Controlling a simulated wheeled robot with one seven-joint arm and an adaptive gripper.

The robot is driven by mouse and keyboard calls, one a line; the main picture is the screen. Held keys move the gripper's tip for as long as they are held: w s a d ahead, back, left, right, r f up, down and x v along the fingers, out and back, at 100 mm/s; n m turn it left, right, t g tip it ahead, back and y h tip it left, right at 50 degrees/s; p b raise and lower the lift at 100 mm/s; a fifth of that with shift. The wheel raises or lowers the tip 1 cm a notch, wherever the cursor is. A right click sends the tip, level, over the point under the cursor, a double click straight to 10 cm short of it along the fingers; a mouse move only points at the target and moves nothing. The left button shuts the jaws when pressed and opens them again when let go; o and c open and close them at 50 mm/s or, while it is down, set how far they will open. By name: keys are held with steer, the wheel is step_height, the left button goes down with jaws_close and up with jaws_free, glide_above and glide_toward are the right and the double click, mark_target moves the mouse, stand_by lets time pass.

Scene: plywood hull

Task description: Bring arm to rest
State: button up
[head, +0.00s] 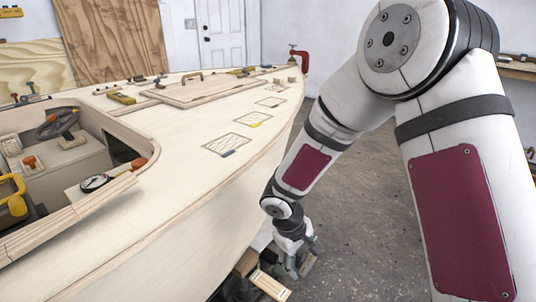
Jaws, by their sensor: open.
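My arm reaches down from the upper right of the head view, with a bend at the top. My gripper (299,268) is small and low in the picture, beside the hull's outer side. It is open, with its fingers pointing down over wooden pieces near the floor. The fingertips are partly lost against the clutter, so I cannot tell whether they touch anything. Nothing is clearly seen held in it.
The plywood hull (190,185) fills the left and middle, its edge close to my gripper. Wood blocks (268,284) lie below it. A red clamp (300,58) sits at the bow. Bare concrete floor (365,190) is open behind my arm. A bench (518,70) stands at right.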

steer(key=s+d+r+m+h, duration=0.1)
steer(key=s+d+r+m, duration=0.1)
steer(key=s+d+r, duration=0.35)
steer(key=s+d+r+m, duration=0.1)
steer(key=s+d+r, duration=0.2)
steer(key=r, duration=0.6)
steer(key=s+d+r+m+h, duration=0.1)
steer(key=s+d+r+m, duration=0.1)
steer(key=s+d+r, duration=0.35)
steer(key=s+a+r+m+g+y, duration=0.1)
steer(key=s+a+r+m+y, duration=0.15)
steer(key=s, duration=0.75)
steer(key=s+a+r+m+y, duration=0.1)
steer(key=s+r+y, duration=0.25)
steer(key=s, duration=0.55)
step_height(320, 180, up, 31)
steer(key=t+h+p, duration=0.1)
steer(key=t+p, duration=0.2)
steer(key=p, duration=2.6)
steer(key=shift+t, duration=0.4)
steer(key=shift+n, duration=0.25)
